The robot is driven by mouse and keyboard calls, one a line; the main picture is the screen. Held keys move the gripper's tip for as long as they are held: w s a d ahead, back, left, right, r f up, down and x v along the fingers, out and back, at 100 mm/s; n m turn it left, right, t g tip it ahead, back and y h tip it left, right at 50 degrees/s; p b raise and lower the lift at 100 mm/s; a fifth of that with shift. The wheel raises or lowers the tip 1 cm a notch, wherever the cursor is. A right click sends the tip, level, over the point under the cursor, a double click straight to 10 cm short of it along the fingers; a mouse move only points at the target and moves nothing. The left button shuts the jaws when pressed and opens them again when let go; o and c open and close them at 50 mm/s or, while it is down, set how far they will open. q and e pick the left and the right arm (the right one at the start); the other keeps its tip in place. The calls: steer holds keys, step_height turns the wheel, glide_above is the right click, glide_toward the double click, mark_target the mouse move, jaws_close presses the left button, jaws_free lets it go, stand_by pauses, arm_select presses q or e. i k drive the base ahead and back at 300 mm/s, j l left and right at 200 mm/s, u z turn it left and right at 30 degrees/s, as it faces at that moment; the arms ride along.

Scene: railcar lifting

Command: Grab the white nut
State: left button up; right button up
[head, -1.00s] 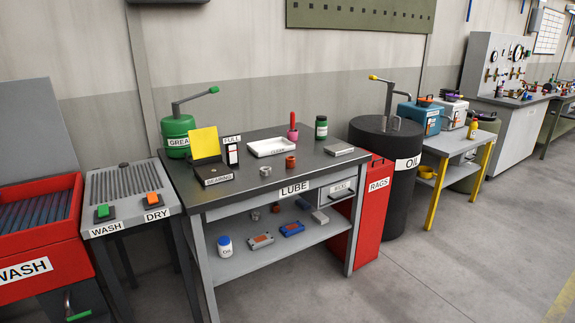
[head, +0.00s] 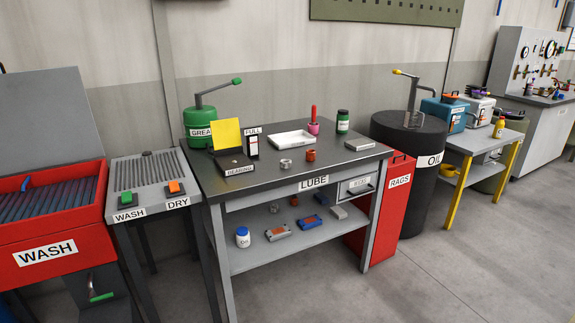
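A small light grey, nut-like ring (head: 286,164) lies on the dark top of the LUBE table (head: 262,180), near its front edge. It is the closest thing I see to a white nut, but it is too small to make out its shape well. An orange-brown ring-like piece (head: 310,155) stands just to its right, apart from it. Neither of my grippers shows in the head view.
Behind the rings is a white tray (head: 292,139); left are a BEARING box with yellow lid (head: 227,134) and a green GREASE drum (head: 200,124). A grey block (head: 360,144) lies right. The lower shelf (head: 255,259) holds several parts. The front floor is clear.

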mark_target(285, 164)
steer(key=i+l, duration=0.25)
steer(key=l, duration=0.2)
steer(key=i+l, duration=0.55)
steer(key=l, duration=0.3)
steer(key=i+l, duration=0.25)
steer(key=l, duration=0.2)
